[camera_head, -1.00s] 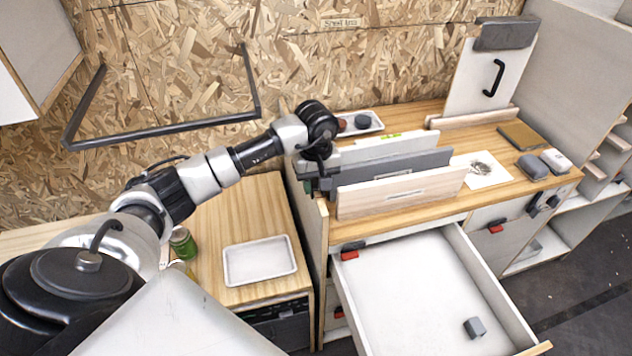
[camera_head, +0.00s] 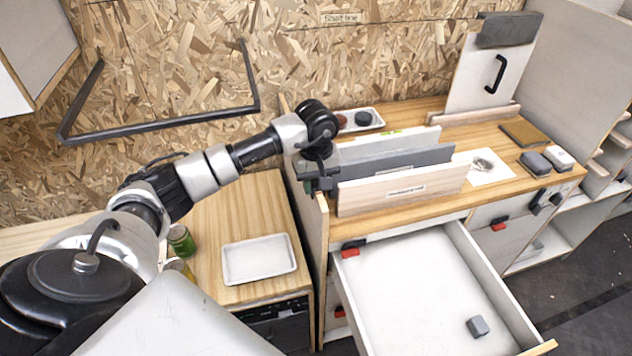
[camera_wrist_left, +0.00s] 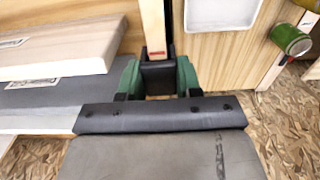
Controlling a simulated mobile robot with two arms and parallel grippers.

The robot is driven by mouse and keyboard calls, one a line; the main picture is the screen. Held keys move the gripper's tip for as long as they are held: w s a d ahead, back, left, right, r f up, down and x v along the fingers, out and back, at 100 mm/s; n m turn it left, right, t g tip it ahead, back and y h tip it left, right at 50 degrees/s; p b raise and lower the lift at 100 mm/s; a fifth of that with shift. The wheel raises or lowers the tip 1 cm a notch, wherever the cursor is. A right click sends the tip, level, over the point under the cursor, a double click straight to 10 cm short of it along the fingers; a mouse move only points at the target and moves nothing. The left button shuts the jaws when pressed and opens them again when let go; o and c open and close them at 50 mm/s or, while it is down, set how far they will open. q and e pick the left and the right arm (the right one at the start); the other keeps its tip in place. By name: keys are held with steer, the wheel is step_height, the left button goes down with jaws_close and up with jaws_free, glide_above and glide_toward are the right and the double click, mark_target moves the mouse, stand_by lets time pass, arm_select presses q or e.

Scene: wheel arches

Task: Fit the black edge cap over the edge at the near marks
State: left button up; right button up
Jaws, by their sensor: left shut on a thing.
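The black edge cap (camera_wrist_left: 158,76) shows in the left wrist view as a dark block between two green fingers. My left gripper (camera_wrist_left: 158,82) is shut on it. The cap lines up with the pale wooden edge (camera_wrist_left: 153,25) of an upright panel, and a red mark (camera_wrist_left: 157,55) shows on that edge right beside it. I cannot tell whether the cap is seated on the edge or just above it. In the head view my left gripper (camera_head: 320,184) is at the panel's top edge (camera_head: 323,206), and the cap is mostly hidden there. My right gripper is out of view.
Several upright boards (camera_head: 395,190) stand close to the right of the gripper. An open drawer (camera_head: 420,290) with a grey block (camera_head: 477,326) juts out below. A white tray (camera_head: 259,260) and green can (camera_head: 181,240) are on the lower left worktop.

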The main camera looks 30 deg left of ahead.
arm_select(q)
steer(key=o, duration=1)
steer(key=shift+r, duration=0.1)
step_height(320, 180, up, 10)
steer(key=b, duration=0.2)
steer(key=shift+f+b, duration=0.2)
steer(key=shift+b, duration=0.1)
steer(key=shift+r, duration=0.55)
steer(key=shift+d+f, duration=0.1)
